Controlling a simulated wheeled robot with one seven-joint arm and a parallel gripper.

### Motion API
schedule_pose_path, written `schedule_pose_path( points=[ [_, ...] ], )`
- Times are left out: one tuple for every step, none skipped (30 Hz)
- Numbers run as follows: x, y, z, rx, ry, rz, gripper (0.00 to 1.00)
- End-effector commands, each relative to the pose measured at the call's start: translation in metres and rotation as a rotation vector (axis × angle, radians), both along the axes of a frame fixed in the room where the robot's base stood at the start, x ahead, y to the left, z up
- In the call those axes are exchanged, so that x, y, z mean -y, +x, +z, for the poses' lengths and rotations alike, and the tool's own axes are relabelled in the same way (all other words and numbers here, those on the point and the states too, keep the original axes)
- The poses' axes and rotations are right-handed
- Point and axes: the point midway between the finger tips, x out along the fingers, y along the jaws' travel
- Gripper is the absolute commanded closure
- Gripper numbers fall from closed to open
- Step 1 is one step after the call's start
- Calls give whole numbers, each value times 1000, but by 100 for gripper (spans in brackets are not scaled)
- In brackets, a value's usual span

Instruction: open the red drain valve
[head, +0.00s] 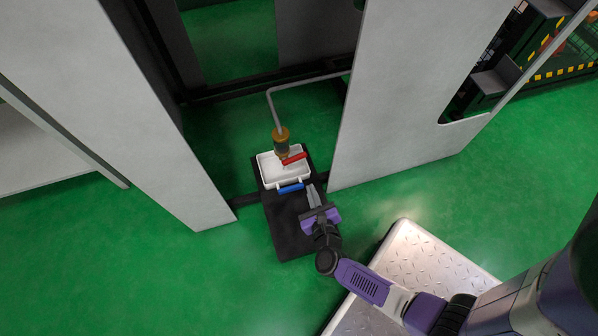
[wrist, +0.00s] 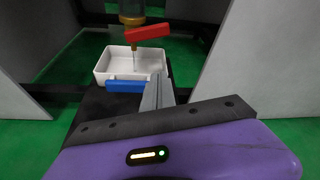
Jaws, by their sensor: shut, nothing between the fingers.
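The red drain valve handle (head: 295,158) sticks out to the right from a brass-coloured fitting (head: 281,138) at the lower end of a grey pipe. In the wrist view the red handle (wrist: 147,33) slants slightly upward to the right. A thin pale line runs below the fitting towards the white tray (head: 265,169); I cannot tell if it is a spout or liquid. My gripper (head: 312,190) is shut and empty, in front of and below the red handle, apart from it. Its fingers (wrist: 156,88) point towards the tray's right front side.
The white tray has a blue front handle (wrist: 126,86) close to my fingers and stands on a black platform (head: 285,222). Grey panels (head: 410,100) flank the opening on both sides. A dark frame bar (wrist: 50,97) crosses low. Open green floor (head: 150,270) lies in front.

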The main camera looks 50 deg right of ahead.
Motion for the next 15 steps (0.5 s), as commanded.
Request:
schedule_pose_path(
  points=[
    [-1, 1, -1, 16, 24, -5, 100],
    [-1, 1, -2, 23, 35, -8, 100],
    [-1, 2, -2, 29, 44, -10, 100],
    [0, 3, -3, 32, 46, -13, 100],
    [1, 5, -4, 34, 47, -13, 100],
    [4, 7, -5, 34, 47, -13, 100],
    [6, 10, -6, 35, 46, -14, 100],
    [8, 13, -8, 35, 46, -14, 100],
    [12, 17, -10, 34, 45, -14, 100],
    [15, 21, -12, 34, 45, -14, 100],
    [19, 26, -14, 35, 45, -13, 100],
    [23, 31, -17, 35, 45, -14, 100],
    [27, 35, -19, 35, 45, -14, 100],
    [31, 40, -21, 34, 45, -14, 100],
    [35, 46, -24, 33, 44, -14, 100]
  ],
)
